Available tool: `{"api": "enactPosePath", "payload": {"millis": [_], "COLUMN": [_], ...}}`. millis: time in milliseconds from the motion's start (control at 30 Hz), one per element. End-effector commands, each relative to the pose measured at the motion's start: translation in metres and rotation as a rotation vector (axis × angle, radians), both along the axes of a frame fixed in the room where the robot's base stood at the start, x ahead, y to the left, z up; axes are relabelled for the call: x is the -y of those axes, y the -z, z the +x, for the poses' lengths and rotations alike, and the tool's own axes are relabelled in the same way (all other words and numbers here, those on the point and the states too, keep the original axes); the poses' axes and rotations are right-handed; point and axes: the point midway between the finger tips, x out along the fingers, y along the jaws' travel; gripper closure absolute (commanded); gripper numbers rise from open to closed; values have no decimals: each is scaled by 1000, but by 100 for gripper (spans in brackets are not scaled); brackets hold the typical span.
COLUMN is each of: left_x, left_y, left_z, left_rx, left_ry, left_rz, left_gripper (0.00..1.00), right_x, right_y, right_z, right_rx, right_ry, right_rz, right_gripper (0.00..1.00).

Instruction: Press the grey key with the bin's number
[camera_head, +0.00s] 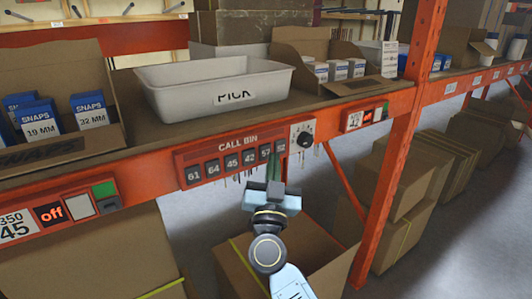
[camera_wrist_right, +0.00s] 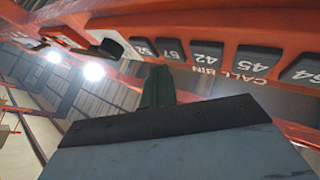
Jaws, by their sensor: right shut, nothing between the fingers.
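The orange CALL BIN panel (camera_head: 237,146) on the shelf front carries a row of dark grey keys reading 61, 64, 45 (camera_head: 231,164), 42 (camera_head: 249,158), 57 (camera_head: 265,153) and 52. In the right wrist view, key 45 (camera_wrist_right: 256,60) and key 42 (camera_wrist_right: 207,53) show upside down. My right gripper (camera_head: 275,172) is shut and empty, just below and in front of the panel's right end. Its dark green fingers (camera_wrist_right: 158,85) point up near keys 57 and 52. I cannot tell whether they touch. A white bin (camera_head: 215,82) marked PICK stands above the panel.
A black knob (camera_head: 302,135) sits right of the keys. A left shelf label reads 350 and 45 (camera_head: 15,226), beside an "off" display (camera_head: 48,214); a right label reads 42 (camera_head: 354,120). An orange upright (camera_head: 402,145) stands right of my arm. An open carton (camera_head: 330,255) lies below.

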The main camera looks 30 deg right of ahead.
Motion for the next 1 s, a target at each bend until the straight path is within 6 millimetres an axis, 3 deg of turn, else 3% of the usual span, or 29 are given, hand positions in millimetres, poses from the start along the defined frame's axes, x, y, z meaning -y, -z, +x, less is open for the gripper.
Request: {"api": "enactPosePath", "payload": {"millis": [1000], "left_x": [0], "left_y": [-7], "left_z": [0], "left_rx": [0], "left_ry": [0], "left_rz": [0], "left_gripper": [64], "right_x": [-1], "right_y": [0], "right_z": [12], "right_rx": [1], "right_ry": [0], "right_rz": [0], "right_gripper": [100]}}
